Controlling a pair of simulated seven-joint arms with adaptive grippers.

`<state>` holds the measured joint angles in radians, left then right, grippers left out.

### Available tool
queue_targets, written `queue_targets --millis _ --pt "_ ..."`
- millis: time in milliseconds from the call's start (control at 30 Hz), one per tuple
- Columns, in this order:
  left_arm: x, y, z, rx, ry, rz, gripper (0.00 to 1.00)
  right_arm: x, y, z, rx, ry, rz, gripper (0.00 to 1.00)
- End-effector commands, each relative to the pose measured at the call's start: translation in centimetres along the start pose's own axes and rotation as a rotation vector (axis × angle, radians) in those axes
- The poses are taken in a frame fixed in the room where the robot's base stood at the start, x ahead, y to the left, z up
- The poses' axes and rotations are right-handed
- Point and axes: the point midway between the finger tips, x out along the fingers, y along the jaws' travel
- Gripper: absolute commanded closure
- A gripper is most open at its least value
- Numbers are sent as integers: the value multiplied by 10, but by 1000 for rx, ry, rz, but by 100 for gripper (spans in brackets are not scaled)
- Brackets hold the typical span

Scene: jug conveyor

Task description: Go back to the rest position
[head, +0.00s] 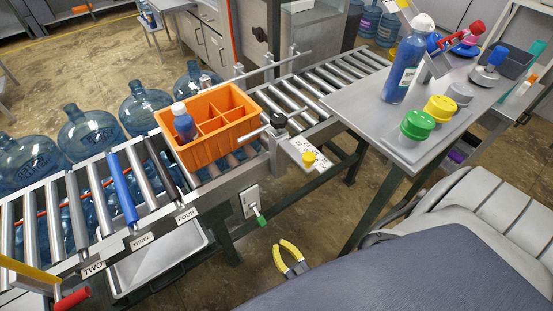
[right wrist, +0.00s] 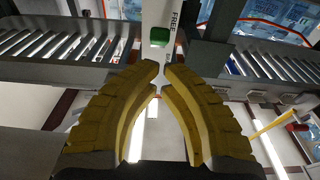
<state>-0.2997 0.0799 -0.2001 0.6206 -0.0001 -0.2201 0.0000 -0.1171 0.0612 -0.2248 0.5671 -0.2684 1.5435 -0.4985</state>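My right gripper (head: 279,243) has yellow curved fingers and hangs in front of the conveyor, low in the head view. In the right wrist view its two fingertips (right wrist: 161,70) lean close to each other with a narrow gap between them, and nothing is held. The green knob (head: 262,221) on the conveyor's side is beyond the fingertips and apart from them in the head view; it also shows in the right wrist view (right wrist: 159,37) beside a FREE label. My left gripper is not in view.
An orange divided crate (head: 211,146) with a blue, white-capped bottle (head: 185,126) in it sits on the roller conveyor (head: 124,190). A side table (head: 364,105) at right holds a blue bottle (head: 403,70) and coloured caps. Large jugs (head: 88,130) stand behind. Floor below the gripper is clear.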

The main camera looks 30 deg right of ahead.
Motion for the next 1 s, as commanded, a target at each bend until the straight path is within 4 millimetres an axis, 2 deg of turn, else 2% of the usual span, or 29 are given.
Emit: queue_targets --millis 167,267,367,567,767,867,1000 --pt "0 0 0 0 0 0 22 0 -1 1 8 -4 -2 100" --pt "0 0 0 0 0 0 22 0 -5 11 8 -47 -22 100" --pt "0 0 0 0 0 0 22 -2 -12 31 -4 -136 -55 100" --pt "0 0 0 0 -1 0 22 -20 -24 91 -48 -411 -123 100" --pt "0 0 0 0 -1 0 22 -71 -25 149 -92 -721 -165 100" --pt "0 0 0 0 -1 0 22 -106 -22 174 -116 -882 -178 100" --pt "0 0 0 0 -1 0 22 -167 -14 200 -149 -1113 -190 100"
